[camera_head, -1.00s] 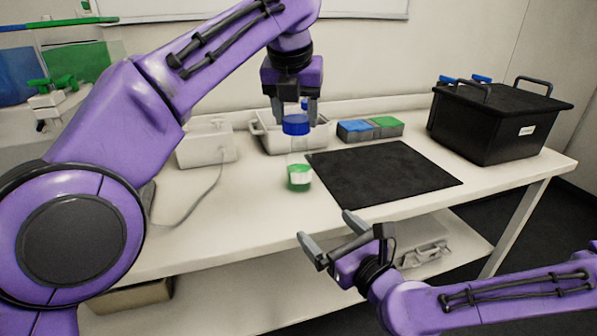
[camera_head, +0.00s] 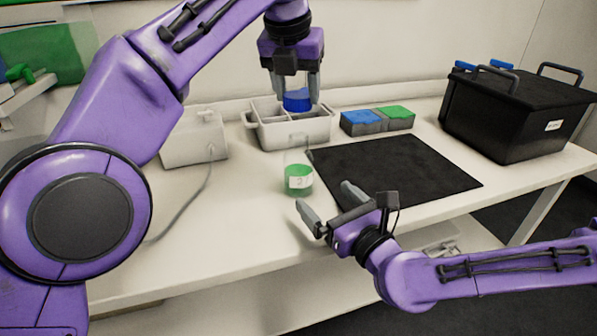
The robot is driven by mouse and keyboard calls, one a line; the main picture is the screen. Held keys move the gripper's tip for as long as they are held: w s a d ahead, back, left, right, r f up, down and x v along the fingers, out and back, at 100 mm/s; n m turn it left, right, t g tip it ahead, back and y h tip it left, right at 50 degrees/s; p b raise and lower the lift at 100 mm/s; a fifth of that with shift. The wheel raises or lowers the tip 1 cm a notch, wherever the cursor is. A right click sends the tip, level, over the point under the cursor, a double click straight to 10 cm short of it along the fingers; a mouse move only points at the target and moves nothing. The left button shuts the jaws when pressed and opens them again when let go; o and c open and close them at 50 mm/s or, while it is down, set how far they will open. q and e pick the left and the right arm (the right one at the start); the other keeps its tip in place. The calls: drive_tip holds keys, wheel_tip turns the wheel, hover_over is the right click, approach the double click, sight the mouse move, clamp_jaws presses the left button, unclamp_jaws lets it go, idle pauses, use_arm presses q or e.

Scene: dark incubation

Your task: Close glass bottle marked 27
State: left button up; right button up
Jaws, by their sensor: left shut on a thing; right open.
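A clear glass bottle (camera_head: 298,181) with green contents and a white label stands upright on the table, left of the dark mat. The label's digits are only partly legible. My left gripper (camera_head: 297,92) is above the bottle, pointing down, shut on a blue cap (camera_head: 297,101). The cap appears apart from the bottle, with a gap above its neck. My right gripper (camera_head: 327,200) is open and empty, at the table's front edge, just to the front right of the bottle.
A white device (camera_head: 194,140) with a cable stands left. The dark mat (camera_head: 400,170) is empty. A black lidded crate (camera_head: 510,125) stands right.

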drive_tip(key=x, duration=1.1)
drive_tip(key=shift+w+a+f, duration=0.1)
drive_tip(key=shift+w+a, duration=0.05)
drive_tip(key=shift+w, duration=0.05)
drive_tip(key=c, duration=1.5)
use_arm(q)
hover_over(300, 133)
drive_tip(key=s, duration=0.2)
drive_tip(key=shift+a+f, duration=0.15)
drive_tip(key=shift+f, duration=1.1)
drive_tip(key=shift+a+f, duration=0.1)
drive_tip(key=shift+f, duration=1.1)
